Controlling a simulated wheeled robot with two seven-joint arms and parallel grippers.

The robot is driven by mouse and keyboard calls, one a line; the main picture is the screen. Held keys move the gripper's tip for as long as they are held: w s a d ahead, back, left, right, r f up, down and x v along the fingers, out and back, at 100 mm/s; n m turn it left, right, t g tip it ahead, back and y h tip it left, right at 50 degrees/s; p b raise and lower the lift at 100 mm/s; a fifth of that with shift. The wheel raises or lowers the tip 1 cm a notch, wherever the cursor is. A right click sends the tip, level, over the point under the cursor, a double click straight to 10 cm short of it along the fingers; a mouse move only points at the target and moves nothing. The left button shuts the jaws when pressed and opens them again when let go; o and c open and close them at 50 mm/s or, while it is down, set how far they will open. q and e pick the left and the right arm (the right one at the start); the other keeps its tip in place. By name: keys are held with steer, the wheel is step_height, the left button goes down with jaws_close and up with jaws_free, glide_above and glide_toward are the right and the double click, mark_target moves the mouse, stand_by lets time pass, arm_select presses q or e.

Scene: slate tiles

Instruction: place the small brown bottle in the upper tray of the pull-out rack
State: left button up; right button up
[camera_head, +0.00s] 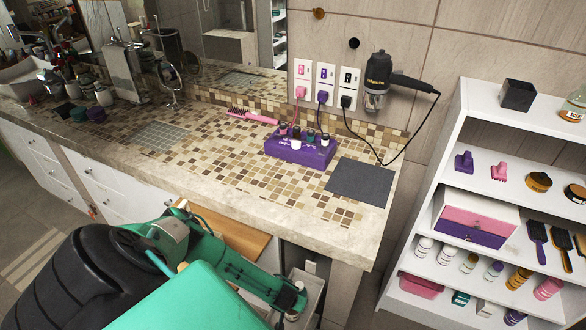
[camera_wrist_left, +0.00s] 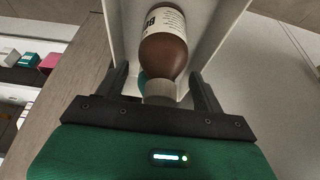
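The small brown bottle (camera_wrist_left: 164,52) has a white label and a grey cap (camera_wrist_left: 160,92). In the left wrist view it is between the white walls of a tray (camera_wrist_left: 218,30), which I take to be part of the pull-out rack. My left gripper (camera_wrist_left: 161,88) is open, with a finger on each side of the cap and a gap to each. In the head view my left arm reaches down below the counter to the white rack (camera_head: 312,282); the fingers are hidden there. Whether the bottle rests on the tray floor is not clear. My right gripper is not in view.
The tiled counter edge (camera_head: 215,200) overhangs the rack. A wooden board (camera_head: 240,236) is beside my forearm. A purple holder (camera_head: 300,150) with small bottles stands on the counter. A white shelf unit (camera_head: 440,150) with several items stands at the right.

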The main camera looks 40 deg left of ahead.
arm_select(q)
steer(key=shift+r, duration=0.1)
steer(key=v, duration=1.2)
steer(key=shift+d+r, duration=0.1)
steer(key=shift+r, duration=0.1)
stand_by(0.4)
